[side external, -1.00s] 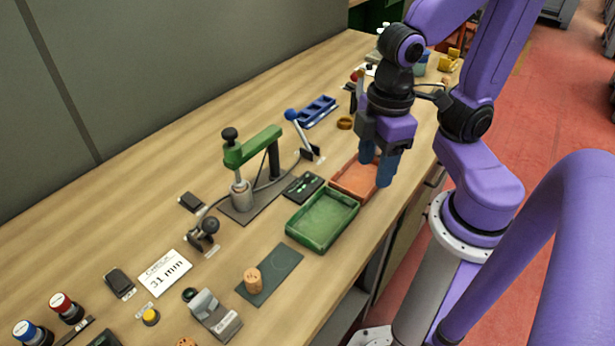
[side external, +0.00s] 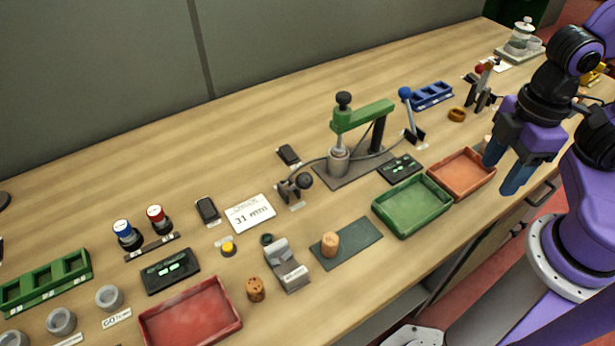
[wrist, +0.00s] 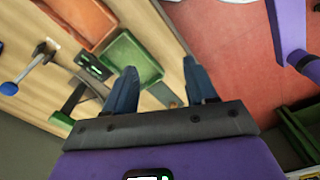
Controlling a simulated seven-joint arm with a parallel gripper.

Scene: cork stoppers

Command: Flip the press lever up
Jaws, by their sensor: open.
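A lever with a blue ball knob (side external: 406,92) stands at the back right of the green press (side external: 362,116). Its shaft slants up and left from a small dark base. The blue knob also shows at the left edge of the wrist view (wrist: 9,88). A second lever, with a red knob (side external: 479,69), stands farther right. I cannot tell from a label which lever belongs to the press. My gripper (side external: 497,178) hangs by the right side of the orange tray, apart from both levers. Its blue fingers are spread and empty, as the wrist view (wrist: 160,67) also shows.
The orange tray (side external: 437,174) and green tray (side external: 394,229) lie between my gripper and the press. A cable curves past the press. A blue rack (side external: 433,96) and a cork-coloured ring (side external: 457,115) are near the blue-knobbed lever. The bench's front edge lies beneath my gripper.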

